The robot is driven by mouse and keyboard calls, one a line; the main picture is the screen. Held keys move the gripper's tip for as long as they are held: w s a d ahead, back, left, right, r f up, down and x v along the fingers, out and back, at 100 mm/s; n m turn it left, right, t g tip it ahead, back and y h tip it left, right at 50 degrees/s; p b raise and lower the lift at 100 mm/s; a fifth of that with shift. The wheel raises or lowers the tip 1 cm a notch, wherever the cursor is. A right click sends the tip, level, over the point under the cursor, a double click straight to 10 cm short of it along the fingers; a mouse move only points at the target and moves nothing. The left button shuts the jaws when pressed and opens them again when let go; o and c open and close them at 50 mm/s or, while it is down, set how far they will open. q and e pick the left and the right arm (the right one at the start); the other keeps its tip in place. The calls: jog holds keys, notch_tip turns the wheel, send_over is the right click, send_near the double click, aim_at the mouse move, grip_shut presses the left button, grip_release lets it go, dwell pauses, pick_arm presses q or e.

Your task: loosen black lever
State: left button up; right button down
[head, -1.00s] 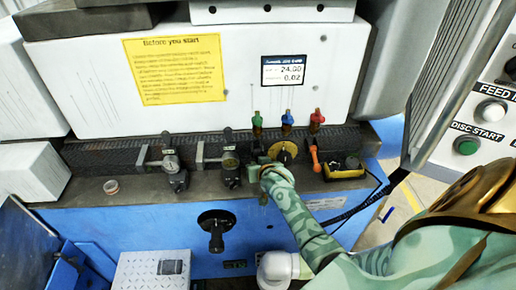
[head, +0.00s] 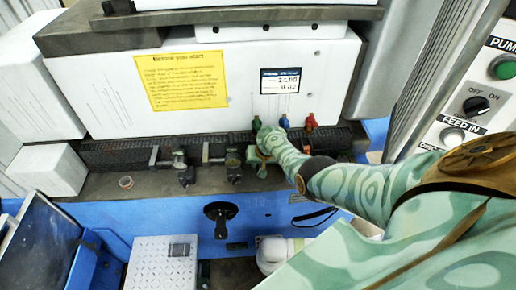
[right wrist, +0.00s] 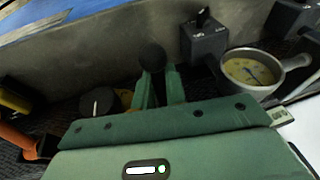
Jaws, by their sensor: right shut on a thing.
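The black lever shows in the right wrist view as a round black knob (right wrist: 151,57). Its shaft runs down between the two green fingers of my right gripper (right wrist: 160,88). The fingers are shut on it just below the knob. In the head view my right gripper (head: 259,157) is at the machine's ledge, below the green valve handle (head: 256,124). The lever is hidden there by my gripper and arm. My left gripper is not in view.
A dial gauge (right wrist: 250,72) and a small black switch box (right wrist: 204,42) stand close to my right gripper. An orange lever (right wrist: 18,138) is on its other side. Blue (head: 283,122) and red (head: 310,122) valve handles rise nearby. A black handwheel (head: 220,213) sticks out below the ledge.

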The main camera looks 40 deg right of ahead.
jog(key=shift+s, duration=0.1)
dwell(0.5)
jog(key=c, duration=1.5)
grip_release()
jog(key=p+v, duration=0.2)
jog(key=v, duration=0.3)
jog(key=p+v, duration=0.3)
jog(key=v, duration=0.2)
jog(key=p+v, duration=0.3)
jog(key=v, duration=0.3)
jog(key=shift+w+d+r, duration=0.15)
jog(key=shift+w+r, duration=0.1)
jog(key=shift+w, duration=0.1)
